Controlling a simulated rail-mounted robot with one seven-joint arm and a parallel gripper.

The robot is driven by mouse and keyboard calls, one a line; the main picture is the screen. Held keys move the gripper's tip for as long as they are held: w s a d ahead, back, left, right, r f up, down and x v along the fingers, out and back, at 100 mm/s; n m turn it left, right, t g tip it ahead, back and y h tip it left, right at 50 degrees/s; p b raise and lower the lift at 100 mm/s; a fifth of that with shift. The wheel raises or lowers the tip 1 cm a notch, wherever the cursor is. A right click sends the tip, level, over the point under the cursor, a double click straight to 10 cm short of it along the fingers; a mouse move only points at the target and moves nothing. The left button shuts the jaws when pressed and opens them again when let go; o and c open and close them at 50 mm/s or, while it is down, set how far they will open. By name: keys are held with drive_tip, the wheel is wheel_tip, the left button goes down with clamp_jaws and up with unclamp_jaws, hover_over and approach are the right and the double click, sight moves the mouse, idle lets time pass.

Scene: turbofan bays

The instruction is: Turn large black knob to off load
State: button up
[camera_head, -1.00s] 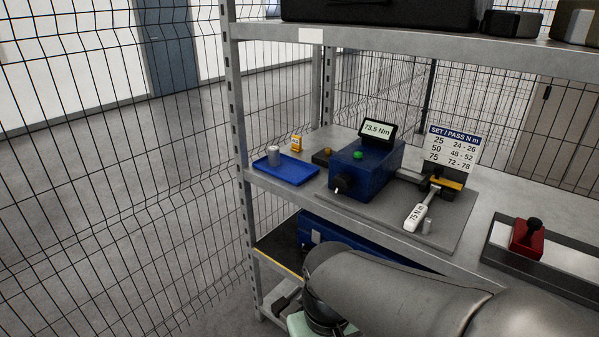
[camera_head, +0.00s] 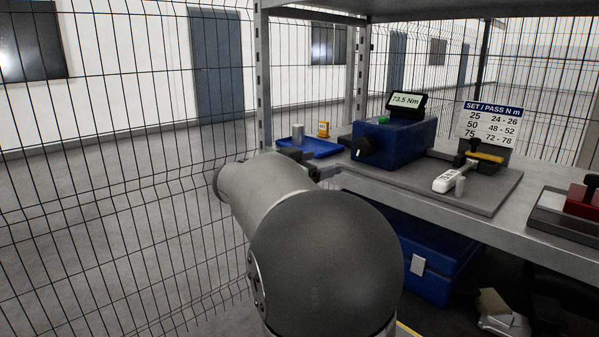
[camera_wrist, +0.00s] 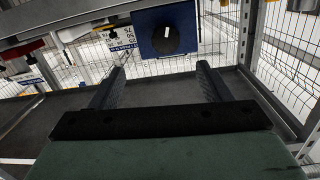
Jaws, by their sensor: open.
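The large black knob (camera_head: 364,147) is on the front face of the blue tester box (camera_head: 408,143), with a white pointer mark on it. In the wrist view the knob (camera_wrist: 165,40) appears as a round black disc with a short, slightly slanted white mark, on the blue box face (camera_wrist: 145,20). My gripper (camera_wrist: 160,74) is open and empty; its two dark fingers stand apart below the knob in that picture and are not touching it. In the head view my arm hides most of the gripper. The display (camera_head: 406,103) reads 73.5 Nm.
A blue tray (camera_head: 322,149) with a grey cylinder lies left of the box. A torque wrench (camera_head: 452,178) lies on the grey plate to the right, before a SET / PASS sign (camera_head: 490,124). A red block (camera_head: 582,203) is further right. A shelf post (camera_head: 263,90) stands left.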

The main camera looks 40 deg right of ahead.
sight(360, 146)
drive_tip(key=shift+m+h, duration=0.3)
drive_tip(key=d, duration=1.1)
drive_tip(key=w+d+p, duration=0.1)
drive_tip(key=d, duration=0.5)
drive_tip(key=shift+d+r, duration=0.3)
drive_tip(key=shift+r, duration=0.05)
drive_tip(key=c, duration=1)
